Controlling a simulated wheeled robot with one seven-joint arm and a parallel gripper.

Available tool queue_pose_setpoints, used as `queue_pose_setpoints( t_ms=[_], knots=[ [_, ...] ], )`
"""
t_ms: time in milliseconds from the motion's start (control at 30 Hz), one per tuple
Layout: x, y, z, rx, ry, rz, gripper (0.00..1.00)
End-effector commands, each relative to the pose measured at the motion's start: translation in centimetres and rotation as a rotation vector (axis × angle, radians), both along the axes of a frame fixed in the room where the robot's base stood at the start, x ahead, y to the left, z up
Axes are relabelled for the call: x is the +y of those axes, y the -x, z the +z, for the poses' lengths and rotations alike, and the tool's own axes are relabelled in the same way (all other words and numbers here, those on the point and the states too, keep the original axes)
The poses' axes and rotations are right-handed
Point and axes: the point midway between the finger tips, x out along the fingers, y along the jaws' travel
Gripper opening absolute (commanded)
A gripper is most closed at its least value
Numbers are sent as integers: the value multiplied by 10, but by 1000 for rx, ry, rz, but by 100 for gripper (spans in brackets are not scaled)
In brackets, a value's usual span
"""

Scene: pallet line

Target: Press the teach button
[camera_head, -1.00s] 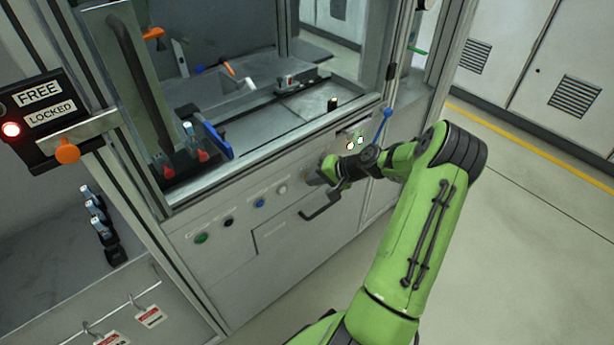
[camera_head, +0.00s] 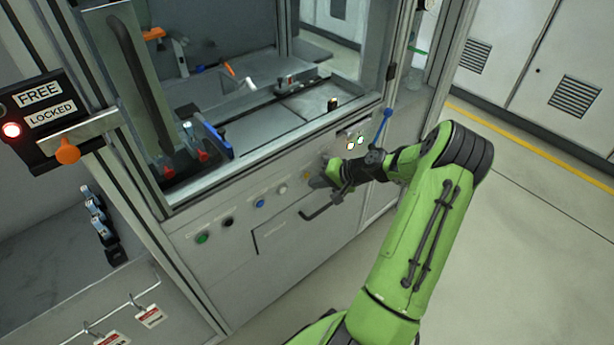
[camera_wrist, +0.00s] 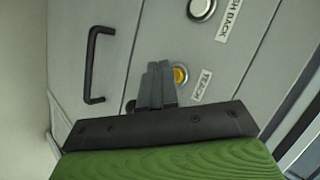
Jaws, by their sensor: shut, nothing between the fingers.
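The teach button (camera_wrist: 180,74) is a small round yellow button in a dark ring, beside a white TEACH label (camera_wrist: 201,86) in the wrist view. My gripper (camera_wrist: 158,68) is shut and empty, with its fingertips just left of the button in that picture and partly over its edge. I cannot tell whether they touch the panel or the button. In the head view my gripper (camera_head: 322,180) is at the right part of the cabinet's front panel (camera_head: 240,245) and largely hides the button area.
A black handle (camera_wrist: 96,65) sticks out of the panel near my gripper. A white button (camera_wrist: 201,8) labelled partly "BACK" is nearby. Green (camera_head: 202,238), black (camera_head: 228,222) and blue (camera_head: 260,203) buttons line the panel. A blue lever (camera_head: 382,122) stands behind my wrist.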

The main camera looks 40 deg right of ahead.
Motion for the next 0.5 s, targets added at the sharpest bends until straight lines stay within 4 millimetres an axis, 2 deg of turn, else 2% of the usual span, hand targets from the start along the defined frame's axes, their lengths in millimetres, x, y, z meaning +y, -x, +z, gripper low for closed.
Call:
queue_pose_setpoints(
  t_ms=[500],
  knots=[
    [-2,47,0,1,-1,-1,0]
  ],
)
